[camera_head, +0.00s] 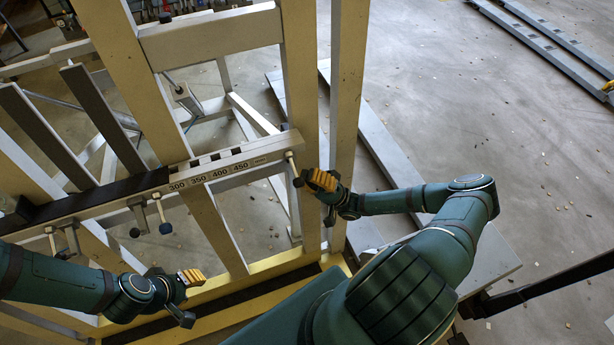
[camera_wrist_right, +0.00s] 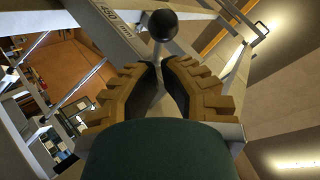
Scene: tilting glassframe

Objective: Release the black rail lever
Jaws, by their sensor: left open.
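The black rail lever is a rod with a black ball knob (camera_head: 298,182), hanging at the right end of the numbered rail (camera_head: 230,163). In the right wrist view its ball (camera_wrist_right: 163,25) shows just beyond my fingertips, with the pale rod near the gap between them. My right gripper (camera_head: 318,180) is close beside the knob, its yellow-padded fingers (camera_wrist_right: 162,68) apart with nothing clearly gripped. Contact with the lever cannot be told. My left gripper (camera_head: 192,277) is open and empty, low at the left, above the yellow base beam and away from the lever.
Cream uprights (camera_head: 302,90) stand behind my right gripper. A yellow beam (camera_head: 270,268) runs along the bottom. The grey floor at right is mostly free.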

